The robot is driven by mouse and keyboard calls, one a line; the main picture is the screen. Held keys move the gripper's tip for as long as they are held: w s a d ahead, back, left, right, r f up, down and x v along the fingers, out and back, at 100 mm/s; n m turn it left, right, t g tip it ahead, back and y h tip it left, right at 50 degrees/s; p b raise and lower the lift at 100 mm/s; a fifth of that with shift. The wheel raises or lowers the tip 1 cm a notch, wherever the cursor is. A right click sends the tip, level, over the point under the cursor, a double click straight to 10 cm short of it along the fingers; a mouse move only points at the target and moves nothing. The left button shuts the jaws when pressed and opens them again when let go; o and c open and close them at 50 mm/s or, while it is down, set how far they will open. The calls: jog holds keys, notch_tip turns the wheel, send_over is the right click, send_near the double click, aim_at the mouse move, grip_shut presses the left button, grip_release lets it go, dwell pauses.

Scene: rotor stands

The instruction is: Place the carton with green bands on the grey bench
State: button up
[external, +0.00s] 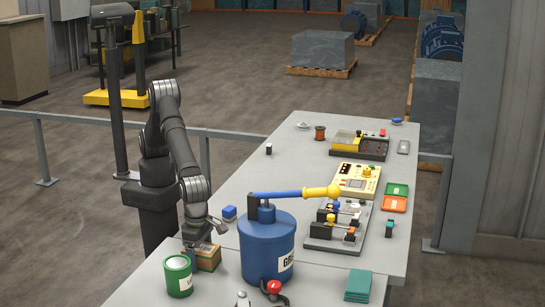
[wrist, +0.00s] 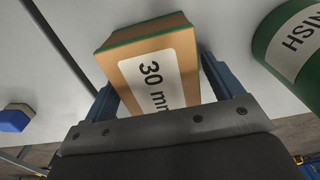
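The carton (external: 208,259) is a small brown box with green bands along its edges, near the bench's front left. In the wrist view the carton (wrist: 150,60) shows a white label reading "30 mm" and lies between the two blue fingers of my gripper (wrist: 157,75). In the external view my gripper (external: 197,240) points down over the carton. The fingers lie close along its sides; I cannot tell whether they press on it. The carton's underside is hidden, so contact with a surface is not clear. The grey bench (external: 285,160) runs from front to back.
A green-and-white tin (external: 178,277) marked "FINISH" in the wrist view (wrist: 290,45) stands right beside the carton. A large blue canister (external: 266,250) with a yellow-ended handle is to its right. A blue block (external: 229,212) lies behind. The bench's back left is mostly clear.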

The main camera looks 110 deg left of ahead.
aim_at(200, 247)
jog(key=shift+r, duration=0.15)
notch_tip(200, 247, up, 12)
dwell(0.6)
jog(key=shift+f, duration=4.15)
